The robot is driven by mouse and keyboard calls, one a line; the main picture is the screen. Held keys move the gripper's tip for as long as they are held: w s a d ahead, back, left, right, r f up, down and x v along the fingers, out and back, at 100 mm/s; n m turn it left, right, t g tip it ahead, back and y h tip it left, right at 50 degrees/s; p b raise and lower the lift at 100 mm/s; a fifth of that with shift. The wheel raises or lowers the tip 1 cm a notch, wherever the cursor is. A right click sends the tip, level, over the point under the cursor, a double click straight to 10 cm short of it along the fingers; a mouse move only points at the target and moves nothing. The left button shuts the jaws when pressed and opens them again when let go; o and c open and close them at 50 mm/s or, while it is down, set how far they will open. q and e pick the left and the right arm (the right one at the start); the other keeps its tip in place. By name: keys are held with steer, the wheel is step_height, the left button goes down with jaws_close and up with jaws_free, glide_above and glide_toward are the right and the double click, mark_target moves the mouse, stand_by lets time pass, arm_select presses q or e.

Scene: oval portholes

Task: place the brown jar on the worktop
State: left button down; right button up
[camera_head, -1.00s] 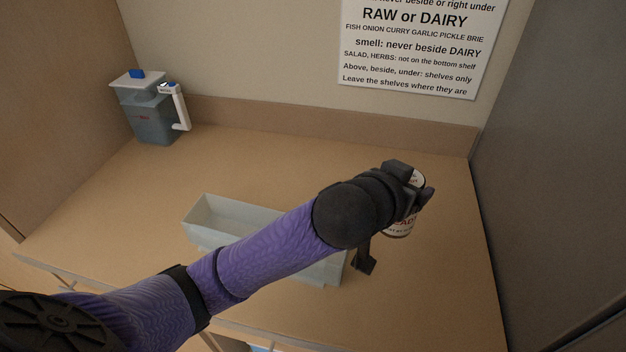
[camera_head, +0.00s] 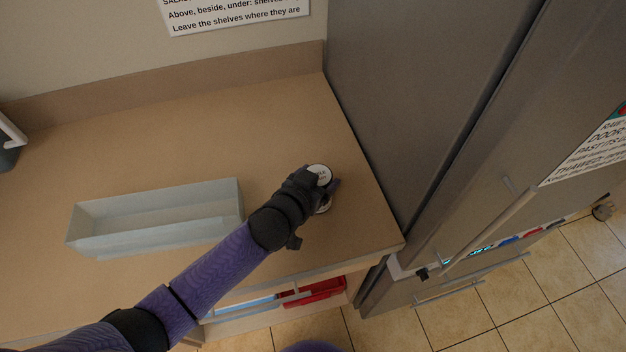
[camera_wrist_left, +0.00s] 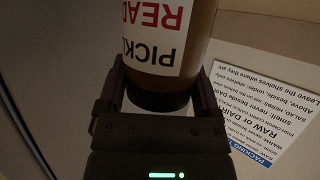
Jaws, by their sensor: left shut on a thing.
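The brown jar (camera_wrist_left: 165,62) has a white label with red and black print, upside down in the left wrist view. Its pale lid (camera_head: 319,172) shows in the head view, where my gripper covers much of the body. My left gripper (camera_head: 324,190) is shut on the jar, with one finger on each side of it in the wrist view. The jar is over the right part of the worktop (camera_head: 280,120); I cannot tell whether its base touches. My right gripper is not in view.
A long, open, pale grey bin (camera_head: 155,218) stands on the worktop left of the jar. A grey fridge (camera_head: 420,90) borders the worktop on the right. Below the front edge is a red thing (camera_head: 322,290). The worktop behind the jar is clear.

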arm_select(q)
steer(key=shift+f, duration=0.35)
steer(key=shift+r, duration=0.1)
jaws_free()
steer(key=shift+f, duration=0.2)
steer(key=shift+r, duration=0.2)
steer(key=shift+s+a+r+p, duration=0.15)
steer(key=shift+s+p, duration=0.15)
steer(key=shift+p, duration=0.05)
steer(key=p+v, duration=0.2)
steer(key=v, duration=0.9)
steer(key=shift+p, duration=0.35)
steer(key=shift+s+a, duration=0.1)
